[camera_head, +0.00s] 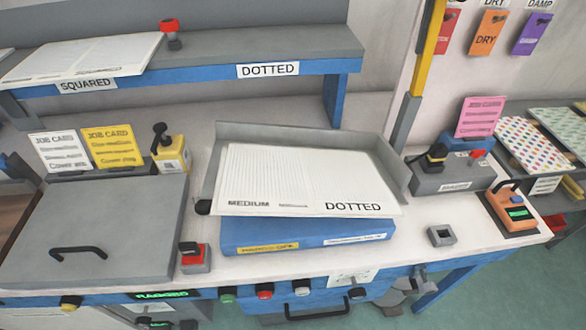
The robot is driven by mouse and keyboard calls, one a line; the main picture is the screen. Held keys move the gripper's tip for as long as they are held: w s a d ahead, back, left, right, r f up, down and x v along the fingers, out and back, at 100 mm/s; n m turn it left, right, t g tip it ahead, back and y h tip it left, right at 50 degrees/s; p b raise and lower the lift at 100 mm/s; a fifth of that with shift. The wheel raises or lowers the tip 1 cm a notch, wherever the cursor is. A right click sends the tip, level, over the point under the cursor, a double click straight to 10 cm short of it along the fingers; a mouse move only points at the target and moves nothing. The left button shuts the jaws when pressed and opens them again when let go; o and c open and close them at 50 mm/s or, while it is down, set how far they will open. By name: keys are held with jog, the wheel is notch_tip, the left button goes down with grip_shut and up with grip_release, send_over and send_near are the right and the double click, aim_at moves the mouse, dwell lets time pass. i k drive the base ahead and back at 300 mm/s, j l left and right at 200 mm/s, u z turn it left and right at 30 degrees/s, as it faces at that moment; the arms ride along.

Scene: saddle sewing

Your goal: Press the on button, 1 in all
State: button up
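No button carries a readable "on" label, so I cannot tell which one is the on button. A green button (227,294) sits on the front edge of the workbench. To its right are a red button (265,291), another button (302,287) and a dark knob (357,293). A yellow button (70,302) is further left on the same edge. A small box with a red top and dark lever (195,257) stands on the bench above the green button. My gripper is not in view.
A sheet marked "DOTTED" (300,180) lies in a grey tray (290,134) above a blue binder (300,236). A grey lidded box (110,220) stands left. An orange-handled device (512,208) stands right. A green-lit "RAGGED" display (163,294) is left of the green button.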

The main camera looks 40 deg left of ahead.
aim_at(228, 298)
jog(key=u, duration=1.45)
